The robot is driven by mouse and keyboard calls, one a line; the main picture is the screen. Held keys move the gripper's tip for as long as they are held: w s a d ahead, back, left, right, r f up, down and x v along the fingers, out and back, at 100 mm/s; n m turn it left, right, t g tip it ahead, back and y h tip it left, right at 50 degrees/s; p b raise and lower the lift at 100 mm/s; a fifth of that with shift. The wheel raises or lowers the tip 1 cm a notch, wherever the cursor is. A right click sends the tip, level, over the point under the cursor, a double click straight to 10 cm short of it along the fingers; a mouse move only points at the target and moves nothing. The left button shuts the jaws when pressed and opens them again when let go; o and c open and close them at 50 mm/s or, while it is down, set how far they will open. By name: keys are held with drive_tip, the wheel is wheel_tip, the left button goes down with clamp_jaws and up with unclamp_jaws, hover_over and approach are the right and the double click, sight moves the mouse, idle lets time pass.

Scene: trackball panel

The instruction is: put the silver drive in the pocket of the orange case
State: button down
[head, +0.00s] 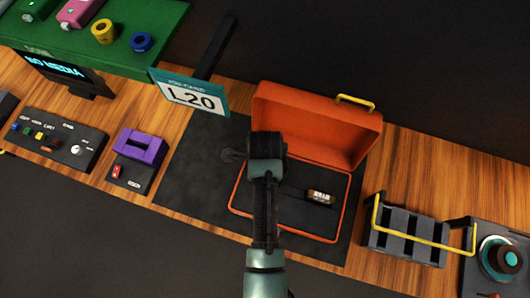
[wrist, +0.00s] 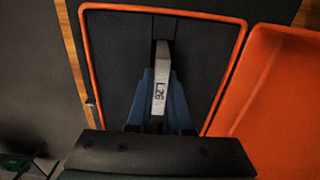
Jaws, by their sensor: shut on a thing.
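The orange case (head: 238,207) lies open on a dark mat, its lid (head: 318,125) tilted up at the back; its rim also shows in the wrist view (wrist: 88,55). Its inside is dark, with a narrow pocket (wrist: 165,24) visible beyond the drive in the wrist view. The silver drive (wrist: 160,85), with a pale label like "L26", is between the blue-grey fingers of my gripper (wrist: 160,74), which is shut on it. It also shows over the case floor in the head view (head: 320,196). It lines up roughly with the pocket; its depth I cannot tell.
A sign (head: 190,94) stands behind the mat. A black rack with a yellow handle (head: 408,235) and a dial unit (head: 500,258) are at right. A purple device (head: 141,147) and a switch panel (head: 60,138) are at left. A green tray (head: 130,58) is at the back left.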

drive_tip(key=shift+f, duration=0.2)
drive_tip(key=c, duration=0.8)
unclamp_jaws()
drive_tip(key=shift+c, duration=0.2)
drive_tip(key=shift+r, duration=0.2)
